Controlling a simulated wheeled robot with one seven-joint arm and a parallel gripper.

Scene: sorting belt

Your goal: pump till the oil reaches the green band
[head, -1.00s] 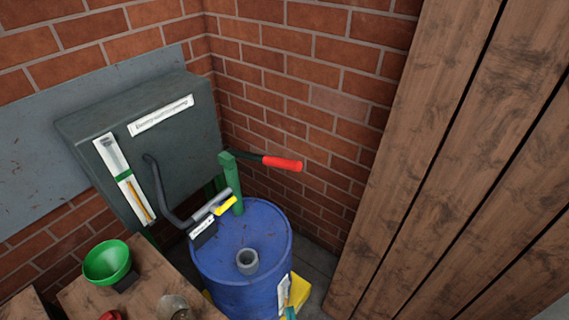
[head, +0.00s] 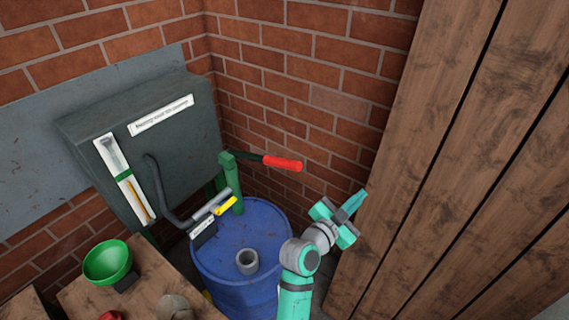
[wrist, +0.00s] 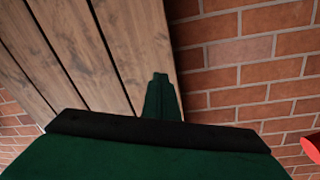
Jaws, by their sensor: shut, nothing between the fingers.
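A green hand pump (head: 233,186) stands on the blue drum (head: 238,238). Its lever ends in a red grip (head: 283,164) that points right, roughly level. A dark hose runs from the pump to a dark grey tank (head: 165,120). A white sight gauge (head: 124,178) with a green band and a yellowish column in its lower part is on the tank's front. My gripper (head: 357,201) is shut and empty, right of and below the red grip, apart from it. The wrist view shows its fingers (wrist: 161,95) together, with the red grip (wrist: 313,147) at the right edge.
A plank wall (head: 450,160) stands close on the right of my gripper. A brick wall (head: 320,100) is behind the pump. A wooden bench (head: 143,290) with a green funnel (head: 108,262) is at lower left. A yellow nozzle handle (head: 226,206) lies by the pump.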

